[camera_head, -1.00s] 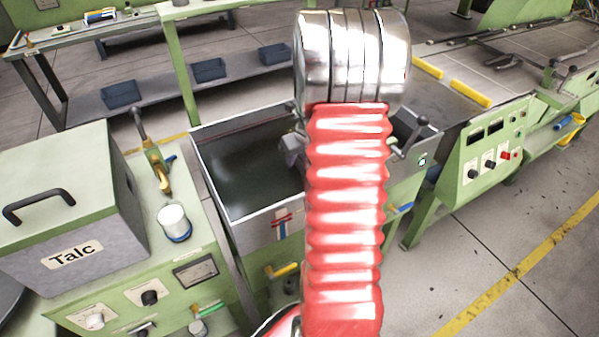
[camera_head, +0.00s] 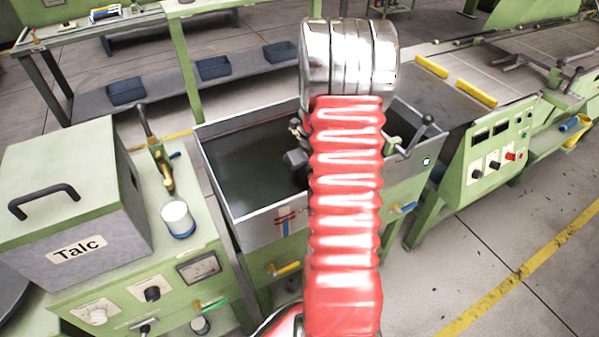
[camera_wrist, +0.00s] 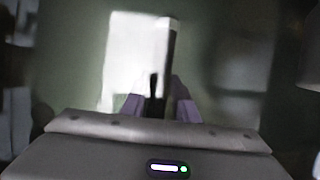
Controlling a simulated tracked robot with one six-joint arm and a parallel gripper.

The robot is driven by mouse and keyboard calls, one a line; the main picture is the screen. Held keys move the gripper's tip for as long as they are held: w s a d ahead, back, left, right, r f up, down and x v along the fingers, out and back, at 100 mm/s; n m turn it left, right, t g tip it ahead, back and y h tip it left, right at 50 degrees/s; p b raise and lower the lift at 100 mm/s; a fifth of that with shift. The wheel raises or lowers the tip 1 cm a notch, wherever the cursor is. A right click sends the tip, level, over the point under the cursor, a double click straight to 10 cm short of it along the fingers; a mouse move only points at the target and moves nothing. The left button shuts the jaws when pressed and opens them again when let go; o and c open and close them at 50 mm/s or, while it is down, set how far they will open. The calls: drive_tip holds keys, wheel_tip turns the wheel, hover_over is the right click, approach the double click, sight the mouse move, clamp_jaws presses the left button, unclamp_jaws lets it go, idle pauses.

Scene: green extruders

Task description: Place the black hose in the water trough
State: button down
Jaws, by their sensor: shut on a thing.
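The water trough (camera_head: 228,205) is an open metal-rimmed tank in the middle of the head view, with dark greenish liquid inside. My gripper shows only in part in the head view (camera_head: 296,155), beside my red arm and over the trough's right part. In the wrist view my gripper (camera_wrist: 160,105) has purple fingertips shut on the black hose (camera_wrist: 154,88), a thin dark piece standing up between them. A green surface with a bright white patch lies behind it. The wrist view is blurred, so the hose's ends and its height above the liquid are unclear.
A grey Talc box (camera_head: 75,225) and a white cup (camera_head: 177,220) stand on the green cabinet left of the trough. A lever (camera_head: 415,135) rises at the trough's right. A green control panel (camera_head: 495,150) is further right. My arm hides part of the trough.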

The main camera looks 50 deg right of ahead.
drive_tip(key=c, duration=1.4)
unclamp_jaws()
drive_tip(key=shift+r, duration=0.1)
drive_tip(key=v, duration=1.2)
